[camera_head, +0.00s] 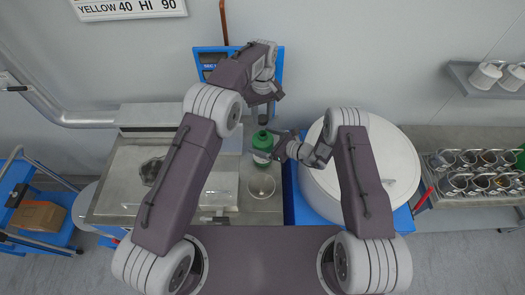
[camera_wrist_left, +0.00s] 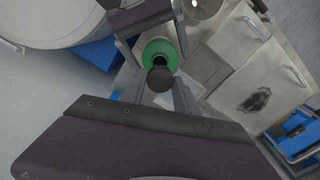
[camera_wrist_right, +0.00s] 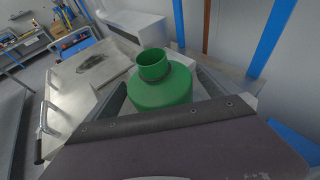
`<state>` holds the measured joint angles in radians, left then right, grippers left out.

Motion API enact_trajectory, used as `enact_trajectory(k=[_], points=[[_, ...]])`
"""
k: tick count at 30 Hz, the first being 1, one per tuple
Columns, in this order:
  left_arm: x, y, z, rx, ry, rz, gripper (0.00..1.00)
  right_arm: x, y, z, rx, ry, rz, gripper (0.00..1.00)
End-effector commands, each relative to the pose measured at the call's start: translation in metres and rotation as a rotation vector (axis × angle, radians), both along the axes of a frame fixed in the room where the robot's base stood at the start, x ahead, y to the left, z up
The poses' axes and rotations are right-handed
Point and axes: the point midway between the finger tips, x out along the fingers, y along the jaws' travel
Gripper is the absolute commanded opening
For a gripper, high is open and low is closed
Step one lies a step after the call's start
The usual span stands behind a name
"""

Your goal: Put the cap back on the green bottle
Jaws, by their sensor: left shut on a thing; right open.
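The green bottle (camera_head: 262,142) stands upright on the metal worktop, with a white label on its side. Its neck is open and bare in the right wrist view (camera_wrist_right: 152,62). My left gripper (camera_head: 264,112) is shut on the dark round cap (camera_wrist_left: 159,79), held above and apart from the bottle, toward the wall side of its mouth. The bottle also shows beyond the cap in the left wrist view (camera_wrist_left: 158,47). My right gripper (camera_head: 277,146) is open at the bottle's right side. In the right wrist view its fingers lie on either side of the bottle body; contact is unclear.
A round metal dish (camera_head: 261,187) sits in front of the bottle. A large white drum (camera_head: 385,150) stands close on the right. A steel box-like unit (camera_head: 125,165) is on the left.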

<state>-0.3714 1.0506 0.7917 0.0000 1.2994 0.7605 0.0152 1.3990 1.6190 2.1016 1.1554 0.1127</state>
Motion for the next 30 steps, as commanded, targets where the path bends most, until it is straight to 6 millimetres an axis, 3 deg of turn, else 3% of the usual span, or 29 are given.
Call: enact_trajectory(k=[10, 11, 18, 21, 23, 30], points=[[0.0, 0.0, 0.0, 0.0, 0.0, 0.0, 0.0, 0.002, 0.003, -0.001, 0.0, 0.0, -0.001, 1.0], [0.0, 0.0, 0.0, 0.0, 0.0, 0.0, 0.0, 0.002, 0.003, -0.001, 0.001, 0.0, -0.001, 0.94], [0.0, 0.0, 0.0, 0.0, 0.0, 0.0, 0.0, 0.002, 0.003, -0.001, 0.0, 0.0, -0.001, 0.28], [0.0, 0.0, 0.0, 0.0, 0.0, 0.0, 0.0, 0.002, 0.003, -0.001, 0.001, 0.0, -0.001, 0.04], [0.0, 0.0, -0.002, 0.001, 0.001, 0.0, 0.0, 0.002, 0.003, -0.001, 0.001, 0.0, -0.001, 0.04], [-0.001, 0.0, -0.037, 0.001, 0.003, 0.0, 0.0, 0.002, 0.003, -0.001, 0.001, 0.0, -0.001, 0.04]])
